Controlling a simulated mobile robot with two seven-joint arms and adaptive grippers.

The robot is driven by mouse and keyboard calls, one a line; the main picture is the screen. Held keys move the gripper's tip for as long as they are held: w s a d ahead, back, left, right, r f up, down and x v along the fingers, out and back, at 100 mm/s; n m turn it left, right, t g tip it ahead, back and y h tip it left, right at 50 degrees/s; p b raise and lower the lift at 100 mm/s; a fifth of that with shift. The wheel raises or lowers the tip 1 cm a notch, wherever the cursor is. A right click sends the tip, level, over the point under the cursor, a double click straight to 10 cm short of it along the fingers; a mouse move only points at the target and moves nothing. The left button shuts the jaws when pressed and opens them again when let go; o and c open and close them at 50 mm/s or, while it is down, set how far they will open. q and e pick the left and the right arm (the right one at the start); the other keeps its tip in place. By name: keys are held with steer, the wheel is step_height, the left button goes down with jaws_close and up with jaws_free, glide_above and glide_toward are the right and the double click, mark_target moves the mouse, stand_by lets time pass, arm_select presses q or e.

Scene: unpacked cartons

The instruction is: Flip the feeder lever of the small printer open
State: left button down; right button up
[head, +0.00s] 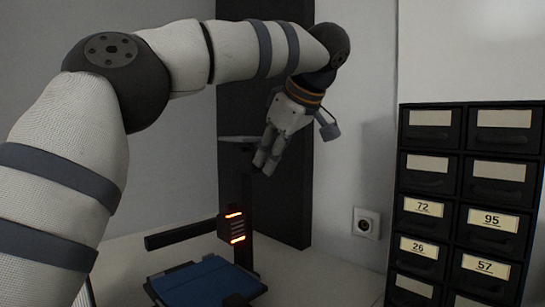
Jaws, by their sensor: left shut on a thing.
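The small printer has a black upright frame with a side arm (175,236), a print head with orange lights (232,227) and a blue bed (205,284) at the bottom centre. A thin grey plate (236,139) sits at the top of its upright. My left gripper (265,163) points down beside the top of the upright, just right of the plate. Its fingers are closed on a small part there, which they hide. I cannot make out the feeder lever separately. My right gripper is not in view.
A black drawer cabinet (459,157) with numbered labels stands at the right. A wall socket (366,223) is between it and the dark panel (297,205) behind the printer. The pale tabletop (318,280) is bare right of the printer.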

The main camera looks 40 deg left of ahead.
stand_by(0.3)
arm_select(q)
steer(key=c, duration=1.4)
jaws_free()
steer(key=shift+c, duration=0.2)
steer(key=shift+r, duration=0.15)
steer(key=v, duration=1.2)
steer(key=shift+f, duration=0.2)
